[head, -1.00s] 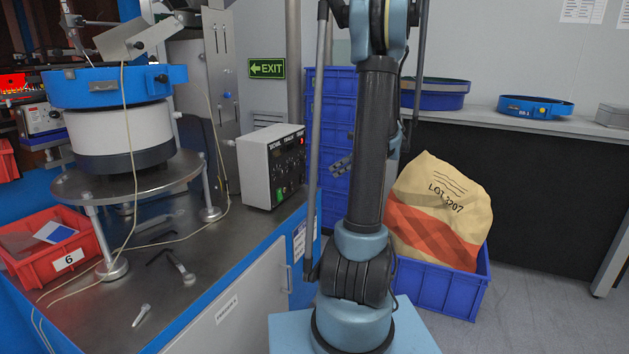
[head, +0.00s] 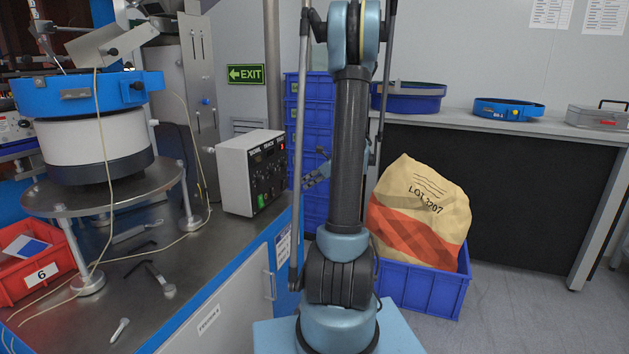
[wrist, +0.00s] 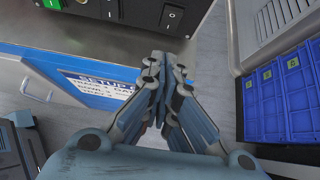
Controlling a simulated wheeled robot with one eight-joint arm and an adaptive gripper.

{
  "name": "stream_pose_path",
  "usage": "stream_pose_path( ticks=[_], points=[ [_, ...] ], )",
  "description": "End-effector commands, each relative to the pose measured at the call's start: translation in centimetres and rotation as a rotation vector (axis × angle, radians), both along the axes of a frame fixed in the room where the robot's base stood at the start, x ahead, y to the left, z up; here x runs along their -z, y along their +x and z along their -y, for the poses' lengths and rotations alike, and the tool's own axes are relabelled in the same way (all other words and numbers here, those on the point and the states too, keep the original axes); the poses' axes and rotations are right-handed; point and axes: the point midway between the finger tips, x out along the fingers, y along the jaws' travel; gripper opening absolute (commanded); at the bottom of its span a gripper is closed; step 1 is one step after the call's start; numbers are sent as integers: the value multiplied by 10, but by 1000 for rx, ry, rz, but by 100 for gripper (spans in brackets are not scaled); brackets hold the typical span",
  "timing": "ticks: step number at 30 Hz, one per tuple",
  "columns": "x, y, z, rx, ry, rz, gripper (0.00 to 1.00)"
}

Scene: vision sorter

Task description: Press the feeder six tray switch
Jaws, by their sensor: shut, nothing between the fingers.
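The control box (head: 250,172), white with a dark front panel of knobs, a red display and a green button low down, stands on the bench to the left of my arm. A red tray (head: 18,294) labelled 6 sits at the left beside the bowl feeder (head: 95,125). My gripper (wrist: 160,62) is shut and empty, its fingertips apart from the box. In the head view my gripper (head: 316,174) is partly hidden behind my arm.
The steel bench top (head: 190,262) holds several loose tools and a trailing cable. Stacked blue bins (head: 308,112) stand behind my arm. A blue crate (head: 420,290) with a paper sack (head: 420,215) sits on the floor at right. Open floor lies further right.

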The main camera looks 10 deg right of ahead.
Motion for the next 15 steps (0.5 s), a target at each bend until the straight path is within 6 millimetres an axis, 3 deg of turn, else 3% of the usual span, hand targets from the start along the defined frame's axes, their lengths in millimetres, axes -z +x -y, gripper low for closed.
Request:
stream_pose_path(
  ticks=[6, 15],
  points=[
    [24, 18, -26, -4, 0, 0, 0],
    [17, 37, -51, -1, 0, 0, 0]
  ],
)
